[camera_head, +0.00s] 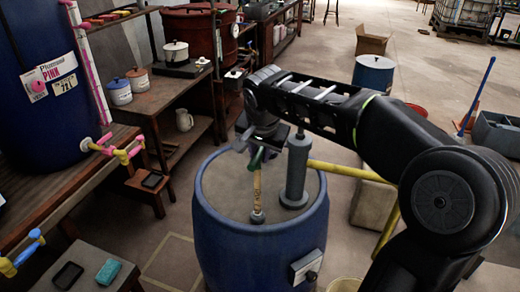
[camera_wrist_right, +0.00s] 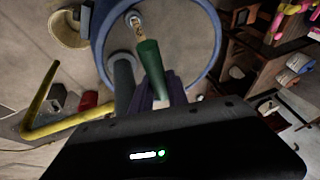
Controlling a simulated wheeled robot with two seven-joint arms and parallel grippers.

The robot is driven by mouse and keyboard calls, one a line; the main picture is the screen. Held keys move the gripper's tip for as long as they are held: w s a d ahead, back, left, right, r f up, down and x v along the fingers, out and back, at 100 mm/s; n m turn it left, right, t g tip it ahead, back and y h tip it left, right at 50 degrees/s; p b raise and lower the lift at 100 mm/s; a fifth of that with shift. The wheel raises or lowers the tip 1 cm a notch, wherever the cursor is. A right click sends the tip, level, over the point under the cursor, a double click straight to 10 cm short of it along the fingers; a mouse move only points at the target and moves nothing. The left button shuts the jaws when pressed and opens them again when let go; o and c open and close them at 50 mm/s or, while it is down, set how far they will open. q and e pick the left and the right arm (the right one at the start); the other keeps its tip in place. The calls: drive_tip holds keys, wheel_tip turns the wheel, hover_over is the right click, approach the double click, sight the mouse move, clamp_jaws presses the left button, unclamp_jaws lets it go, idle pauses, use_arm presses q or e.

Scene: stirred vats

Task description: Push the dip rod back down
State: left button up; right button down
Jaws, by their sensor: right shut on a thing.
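The dip rod (camera_head: 257,188) stands about upright in the lid of a blue vat (camera_head: 262,246). It has a pale wooden shaft with markings and a green grip at its top. My right gripper (camera_head: 262,146) is above the lid, shut on the green grip, and hides part of it. In the right wrist view, the green grip (camera_wrist_right: 150,58) runs from the purple-grey fingers (camera_wrist_right: 160,92) toward the small collar in the lid. How deep the rod reaches inside is hidden. My left gripper is not in view.
A grey cylinder (camera_head: 297,168) stands on the lid close right of the rod. A yellow pipe (camera_head: 345,171) runs right of the vat. A wooden bench with pots (camera_head: 118,91) and a small table (camera_head: 83,262) are at left. Open floor lies behind.

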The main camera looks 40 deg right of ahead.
sight(260, 200)
wheel_tip(260, 200, down, 16)
drive_tip(key=b, duration=1.1)
drive_tip(key=shift+r, duration=0.2)
drive_tip(key=shift+f+b, duration=0.45)
drive_tip(key=shift+f, duration=0.15)
drive_tip(key=shift+s+f, duration=0.1)
drive_tip(key=c, duration=1.4)
unclamp_jaws()
drive_tip(key=shift+c, duration=0.2)
drive_tip(key=shift+o, duration=0.7)
